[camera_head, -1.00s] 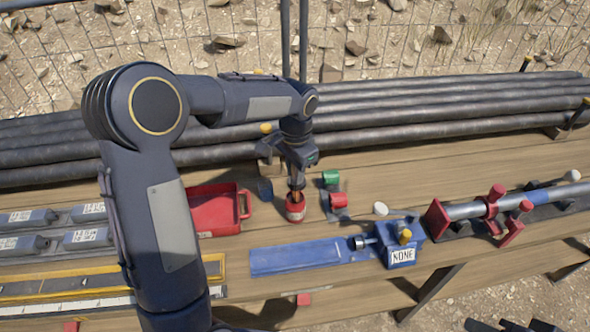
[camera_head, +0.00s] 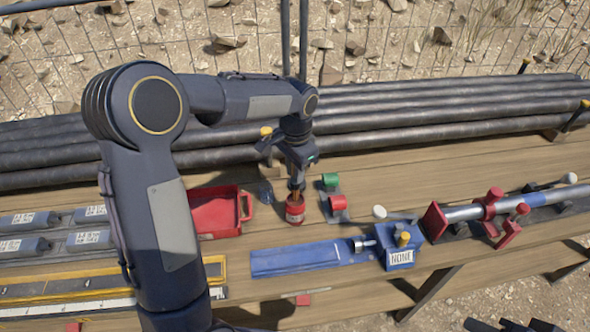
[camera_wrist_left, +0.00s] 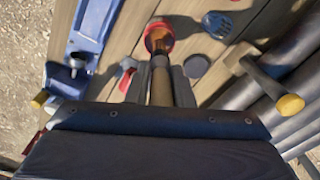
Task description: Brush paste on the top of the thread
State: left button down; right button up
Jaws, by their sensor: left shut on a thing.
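My left gripper (camera_head: 299,168) is shut on a brush (camera_head: 297,190) with an orange-brown lower part. It holds the brush nearly upright over a small red pot (camera_head: 295,210). The brush's lower end is at the pot's mouth; its tip is hidden. In the left wrist view the dark brush handle (camera_wrist_left: 160,85) runs from the gripper to the red pot (camera_wrist_left: 165,26). A metal pipe (camera_head: 465,212) lies in red clamps (camera_head: 490,205) at the right. I cannot make out its thread. My right gripper is out of view.
A red tray (camera_head: 217,215) stands left of the pot. Green (camera_head: 330,180) and red (camera_head: 337,202) cylinders sit to its right. Long dark pipes (camera_head: 430,115) line the back.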

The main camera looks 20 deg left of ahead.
pick_arm(q)
jog(key=shift+r+p, duration=1.95)
jog(key=shift+r, duration=0.8)
jog(key=shift+f, duration=0.1)
